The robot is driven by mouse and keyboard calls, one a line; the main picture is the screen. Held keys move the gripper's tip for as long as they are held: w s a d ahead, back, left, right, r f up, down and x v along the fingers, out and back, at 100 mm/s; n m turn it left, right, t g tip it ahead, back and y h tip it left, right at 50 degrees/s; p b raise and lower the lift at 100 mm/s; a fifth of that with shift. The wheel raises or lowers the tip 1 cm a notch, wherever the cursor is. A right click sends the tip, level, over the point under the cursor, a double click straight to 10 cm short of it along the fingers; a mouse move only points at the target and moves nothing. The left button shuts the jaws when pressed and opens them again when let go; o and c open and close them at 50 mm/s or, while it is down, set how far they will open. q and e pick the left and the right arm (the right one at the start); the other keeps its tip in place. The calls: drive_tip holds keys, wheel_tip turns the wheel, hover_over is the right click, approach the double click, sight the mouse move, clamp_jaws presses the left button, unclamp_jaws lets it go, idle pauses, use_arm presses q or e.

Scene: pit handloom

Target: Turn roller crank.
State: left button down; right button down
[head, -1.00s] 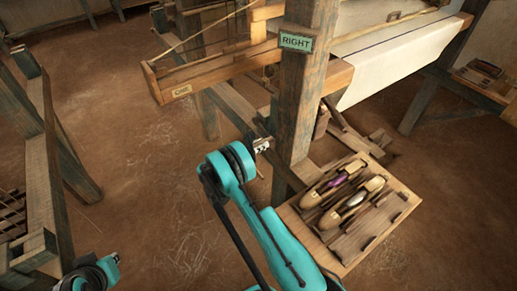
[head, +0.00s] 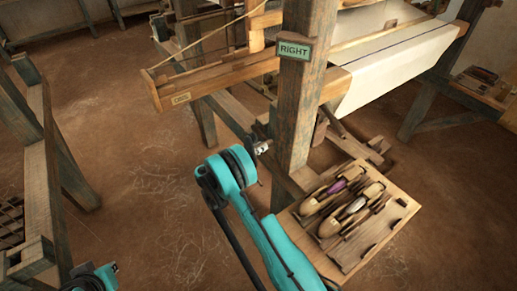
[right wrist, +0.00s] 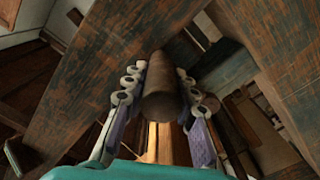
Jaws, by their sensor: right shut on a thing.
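In the right wrist view a brown, rounded cylindrical handle (right wrist: 160,92), seemingly the roller crank's grip, lies between the fingers of my right gripper (right wrist: 158,78). The fingers are closed on it from both sides. In the head view my right gripper (head: 262,146) is at the left side of the loom post with the RIGHT sign (head: 293,51). It is small there, and the crank and roller behind it cannot be made out clearly. Part of my left arm (head: 95,278) shows at the bottom left, without its gripper.
A wooden tray (head: 395,222) with shuttles stands right of the post, close to my right forearm. A wooden beam (head: 225,84) and white cloth (head: 395,65) are above. Another timber frame (head: 55,160) stands at the left. The floor (head: 150,170) between is clear.

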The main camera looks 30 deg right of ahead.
drive_tip(key=c, duration=1.2)
unclamp_jaws()
drive_tip(key=shift+r, duration=0.15)
drive_tip(key=shift+a, duration=0.4)
drive_tip(key=s+a, duration=0.1)
drive_tip(key=a, duration=1)
